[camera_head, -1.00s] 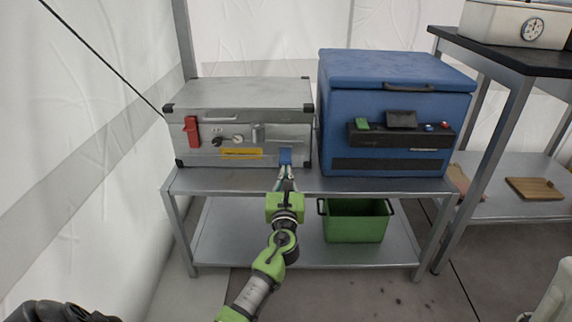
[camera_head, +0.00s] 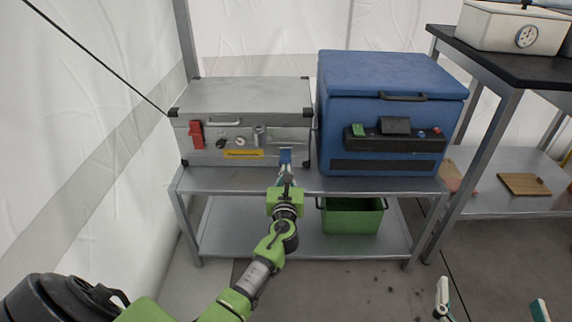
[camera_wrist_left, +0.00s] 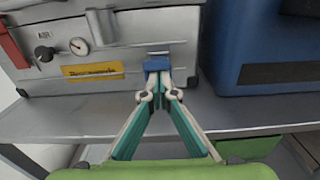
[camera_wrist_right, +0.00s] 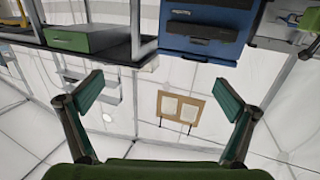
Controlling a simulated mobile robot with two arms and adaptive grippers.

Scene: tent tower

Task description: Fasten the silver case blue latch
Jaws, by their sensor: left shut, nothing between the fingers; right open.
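The silver case (camera_head: 240,97) stands on the left of the metal table, its lid down. Its blue latch (camera_head: 285,155) is low on the front face at the right; it also shows in the left wrist view (camera_wrist_left: 157,64). My left gripper (camera_head: 285,172) is shut and empty, its fingertips (camera_wrist_left: 157,92) right at the lower end of the blue latch; I cannot tell whether they touch it. A red latch (camera_head: 196,134) is on the case's left front. My right gripper (camera_head: 492,300) is open and empty, low at the right, away from the case; its wrist view shows spread fingers (camera_wrist_right: 160,92).
A blue cooler box (camera_head: 390,110) stands close to the right of the case. A green bin (camera_head: 352,217) sits on the lower shelf. A dark-topped table (camera_head: 500,60) with a cream box (camera_head: 500,28) stands at the right. The table's front strip is bare.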

